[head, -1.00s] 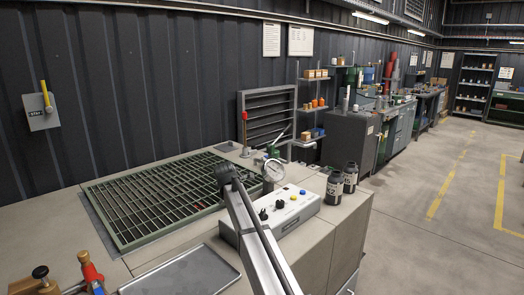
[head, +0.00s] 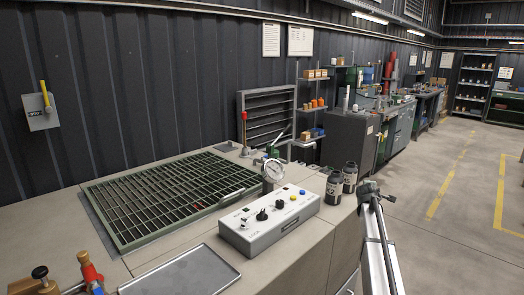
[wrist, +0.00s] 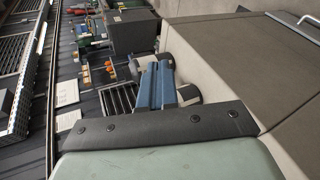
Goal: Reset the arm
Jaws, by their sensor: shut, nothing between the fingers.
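My arm (head: 380,250) rises from the bottom right of the head view, over the floor just past the bench's right edge. Its dark upper end (head: 368,190) is to the right of the dark canisters, with a small gap in the picture. In the wrist view my gripper (wrist: 157,70) shows as blue-grey fingers beyond a dark plate with bolts. The fingers are together with nothing held. The gripper cannot be made out clearly in the head view.
The bench carries a control box (head: 268,220) with knobs, a pressure gauge (head: 273,170), a green grating (head: 165,200), a metal tray (head: 180,275) and dark canisters (head: 334,188). Red and brass fittings (head: 90,272) stand at the front left. Open floor (head: 450,225) lies to the right.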

